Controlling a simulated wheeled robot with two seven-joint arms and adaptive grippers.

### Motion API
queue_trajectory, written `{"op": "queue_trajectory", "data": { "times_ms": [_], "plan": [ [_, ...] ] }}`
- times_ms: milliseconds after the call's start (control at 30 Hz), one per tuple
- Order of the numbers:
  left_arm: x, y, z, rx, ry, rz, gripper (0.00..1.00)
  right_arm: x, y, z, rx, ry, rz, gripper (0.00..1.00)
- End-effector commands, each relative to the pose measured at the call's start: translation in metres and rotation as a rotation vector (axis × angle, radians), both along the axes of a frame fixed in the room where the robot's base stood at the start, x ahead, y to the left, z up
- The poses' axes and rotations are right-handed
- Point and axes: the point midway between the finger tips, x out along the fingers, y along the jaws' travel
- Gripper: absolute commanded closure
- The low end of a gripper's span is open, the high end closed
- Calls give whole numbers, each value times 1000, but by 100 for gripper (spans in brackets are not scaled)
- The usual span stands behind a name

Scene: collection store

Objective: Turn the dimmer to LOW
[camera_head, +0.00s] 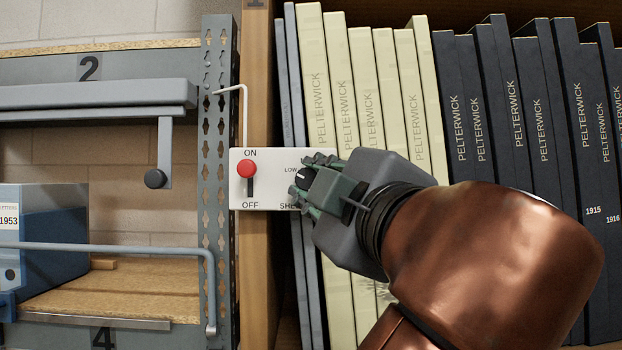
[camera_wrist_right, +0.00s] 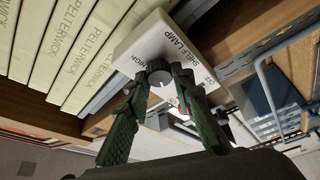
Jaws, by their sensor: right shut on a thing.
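The white switch box (camera_head: 270,194) is fixed to the wooden upright. It also shows in the right wrist view (camera_wrist_right: 187,36), with the words HIGH and SHELF LAMP. The dimmer is a dark round knob (camera_wrist_right: 161,77) on the box's face. In the head view the knob (camera_head: 302,178) is partly covered by my fingers, with LOW printed at its upper left. My right gripper (camera_head: 311,184) is shut on the knob, one green finger on each side. I cannot tell clearly where the knob points. My left gripper is not in view.
A red-tipped ON/OFF lever (camera_head: 247,169) sits on the box close left of my fingers. Cream PELTERWICK volumes (camera_head: 367,100) and dark ones (camera_head: 495,100) stand close behind my right arm. A perforated metal post (camera_head: 216,120) and shelving stand left.

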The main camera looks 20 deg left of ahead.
Motion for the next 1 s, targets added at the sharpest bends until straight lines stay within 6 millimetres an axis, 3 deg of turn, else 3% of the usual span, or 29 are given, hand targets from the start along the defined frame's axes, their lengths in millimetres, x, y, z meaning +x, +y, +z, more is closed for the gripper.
{"op": "queue_trajectory", "data": {
  "times_ms": [267,300,533,833,1000],
  "plan": [
    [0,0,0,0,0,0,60,0,0,0,0,0,-1,100],
    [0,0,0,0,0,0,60,0,0,0,0,0,-1,77],
    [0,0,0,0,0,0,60,0,0,0,0,0,-1,61],
    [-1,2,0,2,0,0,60,-1,-1,0,0,0,0,61],
    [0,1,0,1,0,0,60,-15,-11,-2,1,-3,1,61]
  ]
}}
